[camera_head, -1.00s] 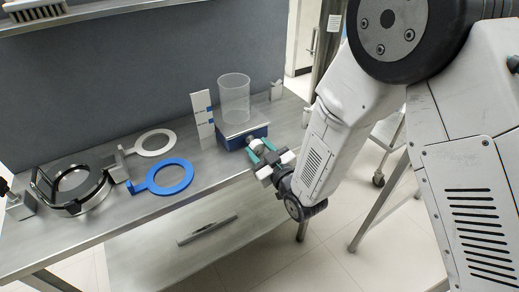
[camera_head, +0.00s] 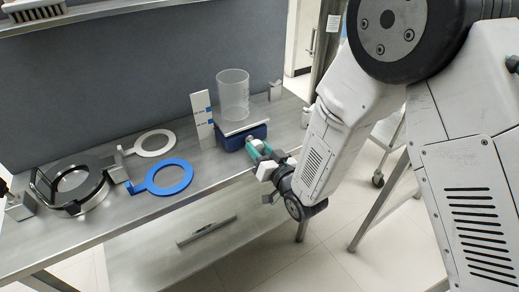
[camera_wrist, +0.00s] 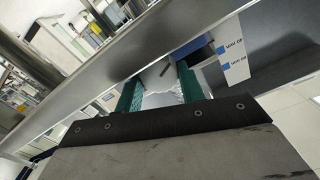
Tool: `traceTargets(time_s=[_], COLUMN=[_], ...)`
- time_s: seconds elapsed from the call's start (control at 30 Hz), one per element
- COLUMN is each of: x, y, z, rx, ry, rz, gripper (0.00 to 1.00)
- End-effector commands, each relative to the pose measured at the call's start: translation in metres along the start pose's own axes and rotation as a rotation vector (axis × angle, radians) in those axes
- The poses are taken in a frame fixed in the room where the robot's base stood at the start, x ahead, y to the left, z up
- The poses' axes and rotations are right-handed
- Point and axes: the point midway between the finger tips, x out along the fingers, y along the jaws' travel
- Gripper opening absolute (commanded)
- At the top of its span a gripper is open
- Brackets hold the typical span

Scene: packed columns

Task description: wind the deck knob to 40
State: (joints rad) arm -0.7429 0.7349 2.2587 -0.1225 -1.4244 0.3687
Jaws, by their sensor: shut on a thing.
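A blue box (camera_head: 243,140) on the bench carries a pale flat deck (camera_head: 243,127) with a clear cylindrical container (camera_head: 233,97) upright on it. A white card with blue marks (camera_head: 202,118) stands upright at its left; the card also shows in the wrist view (camera_wrist: 233,60), its lettering unreadable as a setting. My gripper (camera_head: 258,148) is at the front right of the box. In the wrist view, its green fingers (camera_wrist: 160,82) are shut on a pale round knob (camera_wrist: 158,72) with a dark mark. The fingers hide the knob in the head view.
A blue ring (camera_head: 168,177) and a white ring (camera_head: 153,143) lie left of the box. A black round clamp-like device (camera_head: 72,188) is at the far left. The bench front edge runs beneath my gripper.

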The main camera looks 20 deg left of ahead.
Motion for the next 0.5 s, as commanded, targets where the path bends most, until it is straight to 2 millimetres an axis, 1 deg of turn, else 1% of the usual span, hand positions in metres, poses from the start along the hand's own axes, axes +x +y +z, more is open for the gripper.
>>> traceTargets(time_s=[0.2, 0.5], x=[-0.0003, -0.0003], y=[0.0001, 0.0001], z=[0.0008, 0.0010], rx=[0.051, 0.059], ry=[-0.002, -0.002], rz=[0.000, 0.000], gripper=[0.16, 0.16])
